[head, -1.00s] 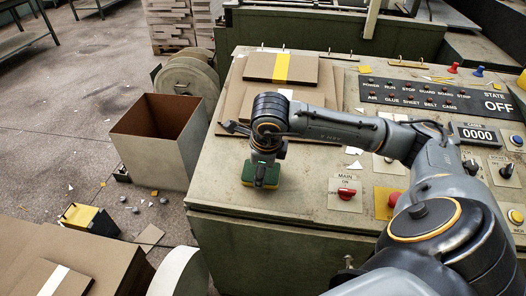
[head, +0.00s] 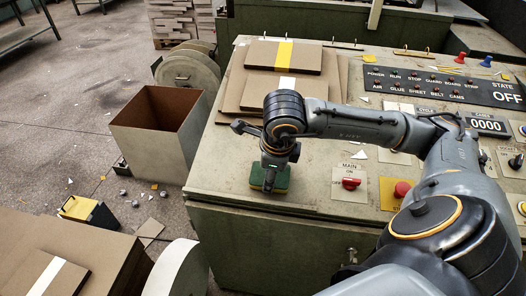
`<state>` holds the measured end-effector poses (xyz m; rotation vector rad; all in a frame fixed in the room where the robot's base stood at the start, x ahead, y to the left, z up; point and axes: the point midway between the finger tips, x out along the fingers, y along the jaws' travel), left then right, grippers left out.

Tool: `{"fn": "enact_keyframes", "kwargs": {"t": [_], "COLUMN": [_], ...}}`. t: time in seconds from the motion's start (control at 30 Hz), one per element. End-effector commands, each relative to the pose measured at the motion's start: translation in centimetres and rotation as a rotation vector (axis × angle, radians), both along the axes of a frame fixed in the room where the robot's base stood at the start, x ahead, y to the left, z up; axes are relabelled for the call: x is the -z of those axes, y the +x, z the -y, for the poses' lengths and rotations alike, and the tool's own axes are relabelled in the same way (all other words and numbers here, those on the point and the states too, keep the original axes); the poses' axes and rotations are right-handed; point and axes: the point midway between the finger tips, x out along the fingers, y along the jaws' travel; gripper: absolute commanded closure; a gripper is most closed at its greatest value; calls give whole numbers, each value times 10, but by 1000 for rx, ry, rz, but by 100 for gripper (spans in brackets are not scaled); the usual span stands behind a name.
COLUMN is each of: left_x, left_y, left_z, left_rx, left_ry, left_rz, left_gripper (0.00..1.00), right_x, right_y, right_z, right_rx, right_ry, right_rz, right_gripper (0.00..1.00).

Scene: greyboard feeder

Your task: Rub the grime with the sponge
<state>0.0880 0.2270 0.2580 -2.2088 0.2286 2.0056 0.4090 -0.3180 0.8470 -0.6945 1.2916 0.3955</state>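My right gripper (head: 270,181) points down over the machine's pale deck. It is shut on a green and yellow sponge (head: 282,179), which appears to touch the deck close to its front edge. The gripper and wrist hide part of the sponge and the deck behind it. The deck (head: 225,185) has brownish stains and scuffs; I cannot tell which patch is the grime, and some may be under the sponge. My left gripper is not in view.
Brown board sheets (head: 283,57) lie on the deck behind my arm. To the right are a red MAIN switch (head: 351,183), a red button (head: 402,189) and the black control panel (head: 445,88). An open box (head: 150,145) stands on the floor at left.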

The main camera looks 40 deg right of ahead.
Motion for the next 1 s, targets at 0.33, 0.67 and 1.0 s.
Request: {"fn": "enact_keyframes", "kwargs": {"t": [0.33,0.67,1.0], "left_x": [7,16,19], "left_y": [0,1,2], "left_z": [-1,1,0], "left_rx": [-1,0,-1], "left_ry": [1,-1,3], "left_rz": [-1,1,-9], "left_gripper": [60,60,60], "right_x": [-1,-4,-9], "right_y": [-1,14,27], "right_z": [8,27,41], "right_rx": [1,0,4], "right_ry": [1,0,-1], "right_rz": [2,1,4], "right_gripper": [65,65,65]}}
